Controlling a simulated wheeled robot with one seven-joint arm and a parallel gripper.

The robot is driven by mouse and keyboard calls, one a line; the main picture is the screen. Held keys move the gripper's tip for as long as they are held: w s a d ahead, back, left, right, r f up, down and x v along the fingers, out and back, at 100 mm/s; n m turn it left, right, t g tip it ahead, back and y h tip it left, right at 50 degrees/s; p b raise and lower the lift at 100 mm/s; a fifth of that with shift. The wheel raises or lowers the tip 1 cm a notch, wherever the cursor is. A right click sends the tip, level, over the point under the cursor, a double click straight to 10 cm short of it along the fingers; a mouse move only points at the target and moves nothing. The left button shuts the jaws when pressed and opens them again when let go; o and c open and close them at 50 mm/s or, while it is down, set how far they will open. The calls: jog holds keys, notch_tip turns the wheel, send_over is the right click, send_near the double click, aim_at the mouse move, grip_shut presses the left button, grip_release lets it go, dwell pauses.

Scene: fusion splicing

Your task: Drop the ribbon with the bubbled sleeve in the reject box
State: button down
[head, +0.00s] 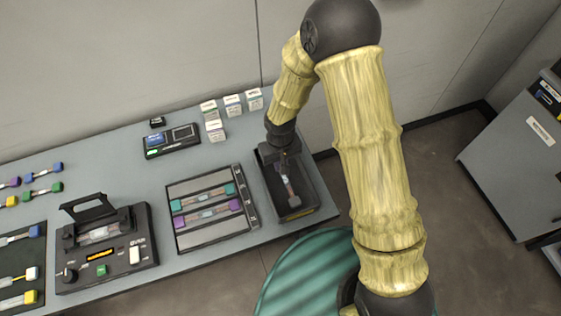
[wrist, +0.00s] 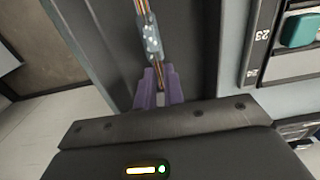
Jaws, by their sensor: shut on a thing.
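The ribbon (wrist: 141,8) is copper-coloured, and its clear sleeve (wrist: 152,45) shows pale bubble-like spots in the wrist view. In the head view, my gripper (head: 286,156) is over the back part of the dark open reject box (head: 298,214), at the right end of the bench. The ribbon (head: 291,187) hangs down from it, a grey end lowest, within the box outline. I cannot tell whether that end touches the floor of the box.
A tray (head: 180,245) left of the box holds two ribbons, with teal and purple ends. Further left stand the splicer (head: 128,262) and several coloured ribbons. A black device (head: 172,141) and small white-topped boxes (head: 233,104) are behind. A teal round thing (head: 300,275) is in front.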

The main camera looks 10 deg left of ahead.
jog(key=c, duration=1.4)
grip_release()
jog(key=shift+c, duration=0.2)
jog(key=shift+r, duration=0.1)
notch_tip(320, 180, up, 17)
jog(key=shift+r, duration=0.1)
jog(key=s+d+r+m+t+p, duration=0.1)
jog(key=s+d+r+m, duration=0.1)
jog(key=d, duration=1)
jog(key=s+d+r+m+t+p, duration=0.1)
jog(key=s+d+r+m+p, duration=0.1)
jog(key=d, duration=1)
jog(key=shift+s+d+r+m+t, duration=0.3)
jog(key=shift+s+r+m, duration=0.25)
jog(key=shift+r+m, duration=0.5)
